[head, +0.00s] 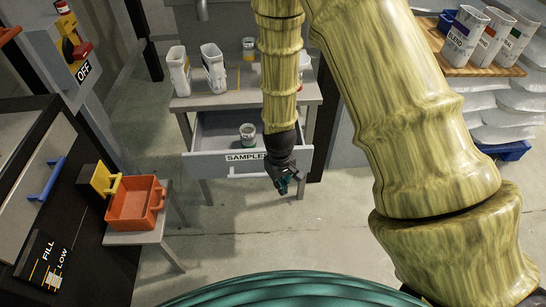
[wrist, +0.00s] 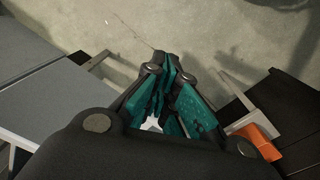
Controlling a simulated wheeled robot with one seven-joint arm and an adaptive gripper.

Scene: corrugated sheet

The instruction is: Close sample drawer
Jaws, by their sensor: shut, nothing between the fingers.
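The sample drawer (head: 205,166), light grey with a "SAMPLE" label, stands pulled out of a grey table in the head view. A small jar with a green label (head: 247,131) is inside it. A pale bar handle (head: 238,176) runs along the drawer front, partly hidden by my gripper. My gripper (head: 284,186), dark with teal finger pads, points down at the right part of the drawer front. It is shut and empty; I cannot tell whether it touches the front or handle. In the wrist view the teal fingers (wrist: 167,66) are together.
White containers (head: 213,68) and another jar (head: 249,48) stand on the table (head: 190,102). An orange bin (head: 132,205) sits on a low stand at left, beside a dark cabinet with a blue handle (head: 46,178). Floor (head: 290,245) before the drawer is clear.

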